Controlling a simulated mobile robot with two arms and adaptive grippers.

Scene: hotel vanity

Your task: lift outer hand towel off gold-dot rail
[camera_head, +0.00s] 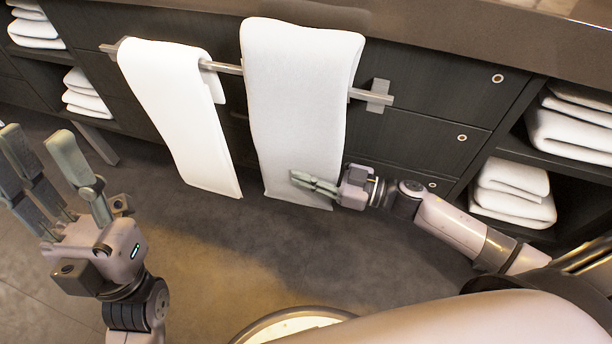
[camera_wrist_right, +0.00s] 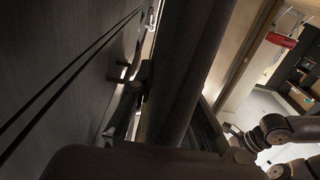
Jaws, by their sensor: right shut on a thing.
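Two white towels hang over a metal rail (camera_head: 228,68) on the dark drawer front in the head view. The left towel (camera_head: 180,105) is narrower; the right towel (camera_head: 300,90) is wider and bunches up over the rail. My right gripper (camera_head: 312,184) is shut on the lower part of the right towel, near its right edge. The towel still hangs over the rail. My left gripper (camera_head: 40,152) is raised at the left with its fingers spread, empty and apart from the towels. The right wrist view is dark and shows no towel clearly.
Folded white towels sit on shelves at the right (camera_head: 515,190) and left (camera_head: 85,92). The countertop (camera_head: 450,30) overhangs the drawers. Round drawer knobs (camera_head: 462,137) show right of the rail. A round, light-topped object (camera_head: 290,325) stands at the front. Open floor lies between my arms.

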